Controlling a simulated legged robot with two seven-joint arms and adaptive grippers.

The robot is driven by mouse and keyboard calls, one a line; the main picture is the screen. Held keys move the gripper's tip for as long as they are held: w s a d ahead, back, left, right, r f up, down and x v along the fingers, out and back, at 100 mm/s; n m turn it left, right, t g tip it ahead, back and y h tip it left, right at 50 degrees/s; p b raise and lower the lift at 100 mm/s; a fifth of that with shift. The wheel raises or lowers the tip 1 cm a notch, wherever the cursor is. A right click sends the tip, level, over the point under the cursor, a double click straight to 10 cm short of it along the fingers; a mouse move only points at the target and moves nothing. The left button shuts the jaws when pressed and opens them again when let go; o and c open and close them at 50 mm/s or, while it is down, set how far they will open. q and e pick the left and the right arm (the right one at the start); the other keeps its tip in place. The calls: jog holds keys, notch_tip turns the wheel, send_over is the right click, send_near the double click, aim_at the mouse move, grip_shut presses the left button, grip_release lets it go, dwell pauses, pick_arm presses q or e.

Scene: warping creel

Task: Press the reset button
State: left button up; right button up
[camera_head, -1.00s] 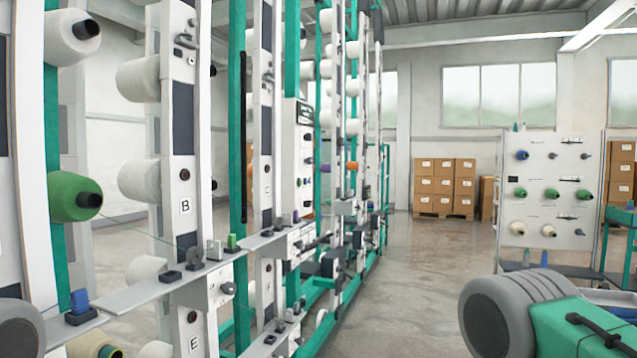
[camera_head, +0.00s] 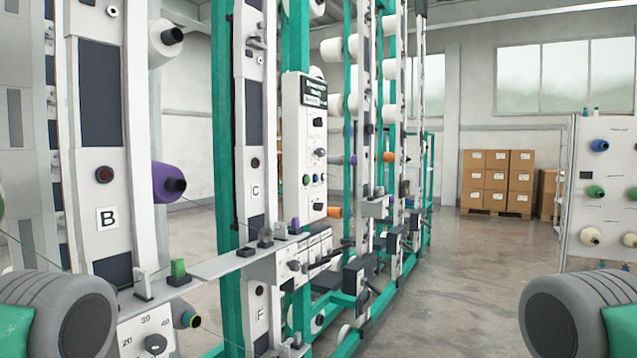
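A white control box (camera_head: 313,150) stands upright on the creel frame near the picture's middle. The labels are too small to read, so I cannot tell which is the reset button. A dark red round button (camera_head: 104,174) sits on the post marked B, and another (camera_head: 255,190) on the post marked C. Neither gripper is in view; only thick grey parts of my arms show at the lower corners.
A narrow shelf (camera_head: 215,265) with guides runs along the creel's front. A purple cone (camera_head: 168,184) and white cones sit on the frame. A pegboard rack (camera_head: 600,210) stands at right, with stacked cartons (camera_head: 497,180) behind. The floor (camera_head: 450,265) between creel and rack is clear.

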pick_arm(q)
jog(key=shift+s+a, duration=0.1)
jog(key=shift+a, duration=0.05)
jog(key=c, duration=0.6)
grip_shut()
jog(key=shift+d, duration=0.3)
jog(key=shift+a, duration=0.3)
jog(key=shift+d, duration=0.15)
